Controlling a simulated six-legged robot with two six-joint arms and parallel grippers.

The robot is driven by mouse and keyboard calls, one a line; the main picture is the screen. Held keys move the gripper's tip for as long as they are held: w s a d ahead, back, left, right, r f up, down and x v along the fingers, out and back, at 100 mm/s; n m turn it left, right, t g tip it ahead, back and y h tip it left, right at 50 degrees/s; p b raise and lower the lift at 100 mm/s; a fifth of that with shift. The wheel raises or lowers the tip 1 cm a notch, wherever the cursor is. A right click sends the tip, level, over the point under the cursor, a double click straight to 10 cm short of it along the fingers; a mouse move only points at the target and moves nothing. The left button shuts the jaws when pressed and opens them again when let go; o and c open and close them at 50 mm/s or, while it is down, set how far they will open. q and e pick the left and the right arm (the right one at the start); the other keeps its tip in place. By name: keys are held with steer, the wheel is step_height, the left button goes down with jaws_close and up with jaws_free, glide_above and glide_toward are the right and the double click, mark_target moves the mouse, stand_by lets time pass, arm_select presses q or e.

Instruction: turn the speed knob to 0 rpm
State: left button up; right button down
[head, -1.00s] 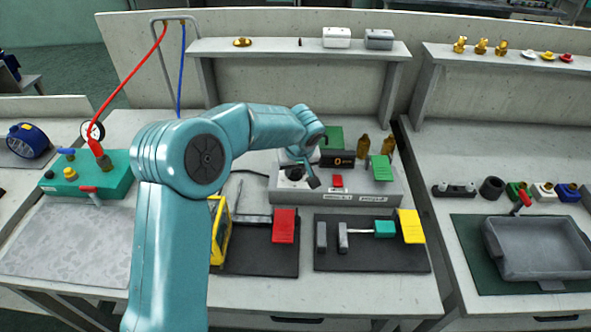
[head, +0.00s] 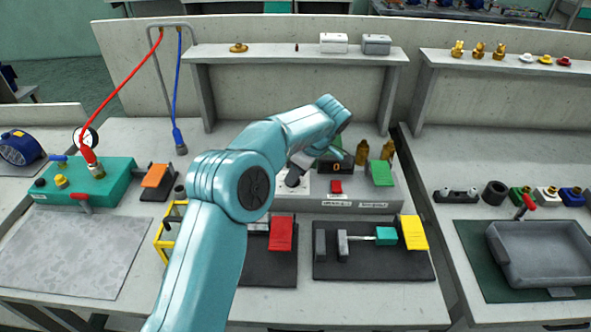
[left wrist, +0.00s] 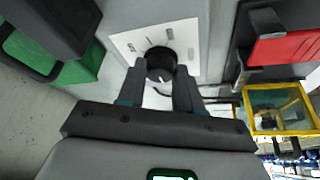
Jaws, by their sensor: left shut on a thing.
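The speed knob (left wrist: 160,62) is a round black knob with a white mark on a white dial plate (left wrist: 194,37), seen in the left wrist view. In the head view the dial plate (head: 306,186) sits on the left part of the grey control box (head: 392,197). My left gripper (left wrist: 168,72) is shut on the knob, with one finger on each side of it. In the head view the left gripper (head: 294,178) is at the knob, partly hidden by my arm. The display (head: 336,168) on the box shows an orange 0. My right gripper is not in view.
A red button (head: 336,187) and a green flap (head: 381,173) are on the box, with brass fittings (head: 362,152) behind. Dark mats with a red block (head: 281,233) and a yellow block (head: 412,232) lie in front. A green pump unit (head: 90,184) stands left.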

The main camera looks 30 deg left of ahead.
arm_select(q)
steer(key=n+g+p, duration=0.1)
steer(key=n+p, duration=0.1)
steer(key=n, duration=0.1)
steer(key=shift+w+a+r+p, duration=0.1)
steer(key=shift+a+p, duration=0.05)
steer(key=shift+p, duration=0.2)
steer(key=shift+n+g+h+p, duration=0.3)
steer(key=shift+n+g+p, duration=0.2)
steer(key=shift+n+p, duration=0.5)
steer(key=shift+f, duration=0.2)
steer(key=o, duration=1)
steer(key=shift+a, duration=0.1)
steer(key=shift+o, duration=0.2)
steer(key=shift+r, duration=0.2)
